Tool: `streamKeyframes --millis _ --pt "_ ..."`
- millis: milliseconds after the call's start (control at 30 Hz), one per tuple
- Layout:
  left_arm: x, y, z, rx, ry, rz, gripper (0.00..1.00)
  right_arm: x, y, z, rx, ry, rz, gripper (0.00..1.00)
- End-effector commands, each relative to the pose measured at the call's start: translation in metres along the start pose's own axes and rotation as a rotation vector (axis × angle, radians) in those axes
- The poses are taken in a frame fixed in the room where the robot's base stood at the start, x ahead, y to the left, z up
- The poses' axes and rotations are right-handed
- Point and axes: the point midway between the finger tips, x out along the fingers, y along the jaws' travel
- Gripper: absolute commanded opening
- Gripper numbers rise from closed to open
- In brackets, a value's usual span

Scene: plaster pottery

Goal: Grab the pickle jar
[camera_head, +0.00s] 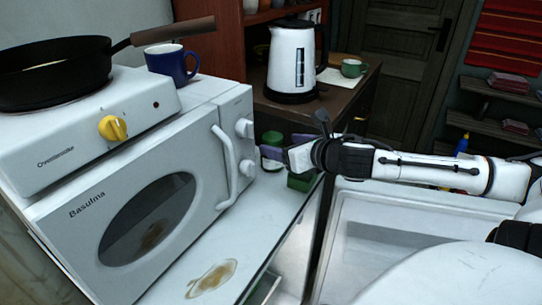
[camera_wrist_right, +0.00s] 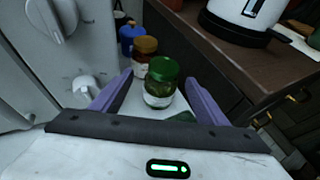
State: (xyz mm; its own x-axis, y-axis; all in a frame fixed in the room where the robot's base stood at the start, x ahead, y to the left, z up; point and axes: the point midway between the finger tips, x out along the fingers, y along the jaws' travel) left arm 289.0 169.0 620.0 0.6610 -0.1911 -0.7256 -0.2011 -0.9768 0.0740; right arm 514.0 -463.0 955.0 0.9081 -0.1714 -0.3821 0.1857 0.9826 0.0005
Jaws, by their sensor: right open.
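The pickle jar, a glass jar with a green lid and a pale label, stands on the white top beside the microwave (camera_head: 272,138). In the right wrist view the jar (camera_wrist_right: 160,88) is upright between the purple fingers of my right gripper (camera_wrist_right: 159,80). Clear gaps show on both sides, so the fingers are open and not closed on it. In the head view my right gripper (camera_head: 283,147) reaches in from the right and partly covers the jar. My left gripper is not in view.
A jar with an orange-brown lid (camera_wrist_right: 145,47) and a blue container (camera_wrist_right: 131,36) stand behind the pickle jar. The microwave (camera_head: 150,215) is close on the left. A kettle (camera_head: 292,62) stands on the brown counter (camera_head: 330,95). A green object (camera_head: 301,181) lies below the gripper.

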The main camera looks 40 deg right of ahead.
Motion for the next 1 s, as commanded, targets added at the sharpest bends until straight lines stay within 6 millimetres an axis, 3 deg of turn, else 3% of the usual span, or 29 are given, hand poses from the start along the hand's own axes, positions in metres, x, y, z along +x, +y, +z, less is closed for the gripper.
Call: streamKeyframes --millis 367,1000 --pt "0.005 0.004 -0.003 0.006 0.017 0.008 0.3 0.016 -0.002 0.001 0.001 -0.002 -0.003 0.68" --pt "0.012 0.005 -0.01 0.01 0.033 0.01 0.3 0.063 -0.006 0.004 0.003 -0.002 -0.002 0.68"
